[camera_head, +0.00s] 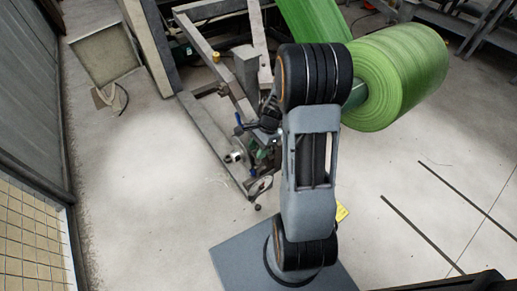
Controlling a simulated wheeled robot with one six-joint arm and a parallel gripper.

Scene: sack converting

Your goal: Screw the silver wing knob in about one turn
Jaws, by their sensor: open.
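My arm stands in the middle of the camera_head view and bends over toward the machine frame. My gripper (251,128), small and dark, shows just left of the arm, over the green and metal parts of the machine. It is open, and I see nothing held in it. A small silver round part (235,157) sits on the machine just below and left of the gripper, apart from it. I cannot tell whether this is the silver wing knob; its wings are too small to make out. Parts behind my arm are hidden.
A large green roll (402,78) lies right of my arm, with a green web (313,20) rising behind. The grey machine frame (205,108) surrounds the work area. A beige panel (105,52) stands at the upper left. The floor at left is clear.

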